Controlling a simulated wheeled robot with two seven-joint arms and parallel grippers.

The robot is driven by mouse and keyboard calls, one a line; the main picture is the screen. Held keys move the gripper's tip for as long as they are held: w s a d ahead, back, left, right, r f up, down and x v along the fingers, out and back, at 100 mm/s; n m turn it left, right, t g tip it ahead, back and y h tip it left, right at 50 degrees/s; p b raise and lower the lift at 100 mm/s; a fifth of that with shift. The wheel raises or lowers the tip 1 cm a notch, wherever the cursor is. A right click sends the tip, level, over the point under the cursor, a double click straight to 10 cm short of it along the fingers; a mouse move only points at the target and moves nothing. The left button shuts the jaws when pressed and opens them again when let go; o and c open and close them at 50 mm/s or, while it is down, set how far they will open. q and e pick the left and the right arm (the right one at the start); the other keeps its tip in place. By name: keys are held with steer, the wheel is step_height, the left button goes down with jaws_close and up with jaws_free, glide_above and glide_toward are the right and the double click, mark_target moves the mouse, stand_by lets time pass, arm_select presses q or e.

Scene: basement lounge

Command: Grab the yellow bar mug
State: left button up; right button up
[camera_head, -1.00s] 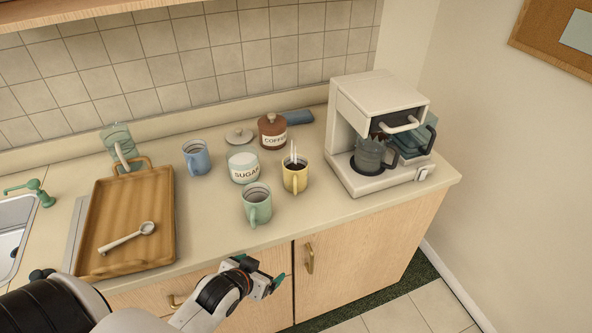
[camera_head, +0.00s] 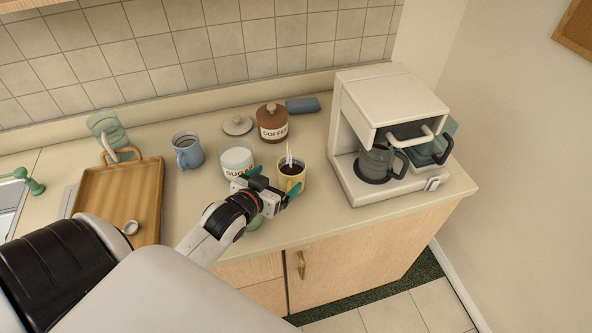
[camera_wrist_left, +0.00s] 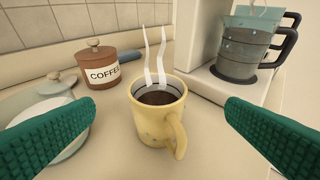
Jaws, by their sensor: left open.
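The yellow mug (camera_head: 292,177) stands upright on the counter, holding dark coffee with white steam strands above it. In the left wrist view the yellow mug (camera_wrist_left: 157,112) sits between and beyond the two green fingertips, its handle toward the lower right. My left gripper (camera_head: 273,184) is open, right in front of the mug, its fingers reaching toward either side of it. The left fingers also show in the wrist view (camera_wrist_left: 160,120), with nothing held between them. My right gripper is in neither view.
A sugar jar (camera_head: 237,157) stands close left of the mug, and a coffee canister (camera_head: 272,124) behind. A green mug (camera_head: 255,222) is mostly hidden under my gripper. A coffee machine (camera_head: 386,101) stands right, a blue mug (camera_head: 187,151) and wooden tray (camera_head: 138,187) left.

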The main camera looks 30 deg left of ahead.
mark_target(282, 174)
arm_select(q)
steer(key=x, duration=0.3)
steer(key=shift+w+p, duration=0.1)
steer(key=shift+p, duration=0.3)
steer(key=shift+w+a+f, duration=0.1)
steer(key=shift+w, duration=0.2)
steer(key=shift+p+x, duration=0.55)
steer(key=shift+x, duration=0.45)
steer(key=x, duration=0.3)
steer(key=shift+f+p, duration=0.1)
steer(key=shift+p, duration=0.3)
steer(key=shift+w+f, duration=0.2)
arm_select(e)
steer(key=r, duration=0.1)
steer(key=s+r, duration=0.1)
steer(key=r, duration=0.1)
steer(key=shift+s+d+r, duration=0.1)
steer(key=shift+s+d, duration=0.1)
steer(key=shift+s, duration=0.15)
arm_select(q)
steer(key=c, duration=1.2)
steer(key=shift+r, duration=0.1)
steer(key=shift+c, duration=1.1)
